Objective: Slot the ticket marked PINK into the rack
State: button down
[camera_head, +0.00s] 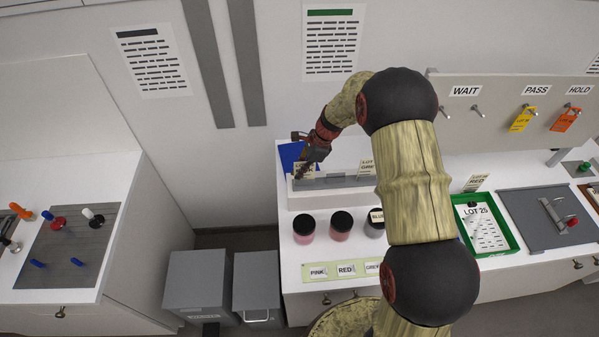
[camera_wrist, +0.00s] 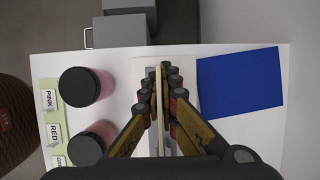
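My gripper (camera_head: 306,163) is over the left end of the grey rack (camera_head: 335,183) on the right-hand counter. In the wrist view its fingers (camera_wrist: 159,90) are closed on both sides of a thin cream ticket (camera_wrist: 159,108) seen edge-on, above or in the rack. That ticket (camera_head: 303,171) shows in the head view, low at the rack's left part; its print is too small to read. I cannot tell whether its lower edge is inside the slot. Another ticket (camera_head: 367,167), partly readable as LOT GRE, stands upright further right in the rack.
Dark-lidded jars, one pink (camera_head: 304,228) and one red (camera_head: 340,226), stand in front of the rack. A label strip (camera_head: 317,271) reads PINK, RED. A blue sheet (camera_head: 289,154) lies behind the rack. A RED ticket (camera_head: 476,182) stands by the green tray (camera_head: 513,245).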

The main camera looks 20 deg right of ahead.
jog(key=c, duration=2)
grip_release()
jog(key=shift+o, duration=0.2)
jog(key=shift+r+p, duration=2.25)
jog(key=shift+r, duration=0.75)
